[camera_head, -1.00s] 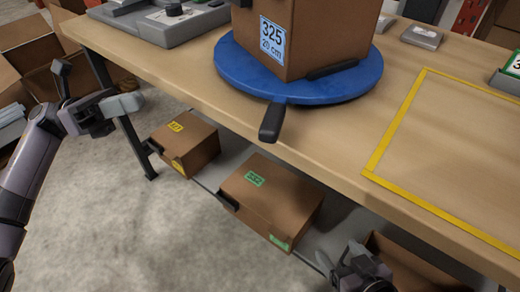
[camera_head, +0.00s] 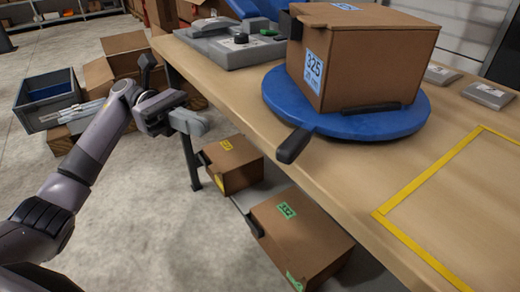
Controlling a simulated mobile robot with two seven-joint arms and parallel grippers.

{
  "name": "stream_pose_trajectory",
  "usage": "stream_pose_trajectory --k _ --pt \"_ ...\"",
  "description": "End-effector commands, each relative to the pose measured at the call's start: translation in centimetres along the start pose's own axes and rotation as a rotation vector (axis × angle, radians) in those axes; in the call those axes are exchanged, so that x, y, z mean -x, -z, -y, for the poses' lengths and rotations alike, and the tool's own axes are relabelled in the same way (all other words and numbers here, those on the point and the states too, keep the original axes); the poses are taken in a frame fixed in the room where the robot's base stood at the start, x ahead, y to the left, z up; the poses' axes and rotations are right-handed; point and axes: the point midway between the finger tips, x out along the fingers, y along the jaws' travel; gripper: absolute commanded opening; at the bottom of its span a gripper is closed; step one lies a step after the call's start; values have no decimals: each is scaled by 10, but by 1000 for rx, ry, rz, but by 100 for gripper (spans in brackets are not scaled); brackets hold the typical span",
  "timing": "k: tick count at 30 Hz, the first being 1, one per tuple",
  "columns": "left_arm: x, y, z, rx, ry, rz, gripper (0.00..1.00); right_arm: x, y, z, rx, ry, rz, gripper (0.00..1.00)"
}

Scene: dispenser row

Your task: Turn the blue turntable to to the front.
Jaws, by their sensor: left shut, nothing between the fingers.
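The blue turntable (camera_head: 385,124) is a round disc on the wooden table. A cardboard box (camera_head: 372,68) labelled 325 stands on it. A black handle (camera_head: 296,144) sticks out from the turntable's rim over the table's front edge, toward the lower left. A dark stop lies on the disc along the box's base. My left gripper (camera_head: 203,124) is shut and empty, in the air left of the table edge and apart from the handle. My right gripper is out of view.
The table (camera_head: 335,165) has a yellow taped outline (camera_head: 398,232) at right and a grey device (camera_head: 236,47) behind. Two boxes, one yellow-labelled (camera_head: 232,165) and one green-labelled (camera_head: 300,240), sit on a shelf below. A grey crate (camera_head: 48,98) and cartons stand on the floor at left.

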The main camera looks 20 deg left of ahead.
Motion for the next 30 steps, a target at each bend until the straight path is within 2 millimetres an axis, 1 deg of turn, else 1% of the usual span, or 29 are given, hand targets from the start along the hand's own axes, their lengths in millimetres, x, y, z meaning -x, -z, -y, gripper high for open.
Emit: stream_pose_trajectory --k 5,12,15,18,21,24,30 --pt "-30 -1 1 0 5 2 0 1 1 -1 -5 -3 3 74" --pt "-80 -1 1 -1 4 3 0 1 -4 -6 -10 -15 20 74" --pt "-99 -1 1 0 3 3 0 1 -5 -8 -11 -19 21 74" --pt "-113 -1 1 -1 2 3 0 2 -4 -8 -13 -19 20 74" --pt "-123 -1 0 1 2 4 0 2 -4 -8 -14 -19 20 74" --pt "-128 -1 0 1 0 2 0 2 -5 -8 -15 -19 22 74" --pt "-130 0 0 1 -1 2 0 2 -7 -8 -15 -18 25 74"
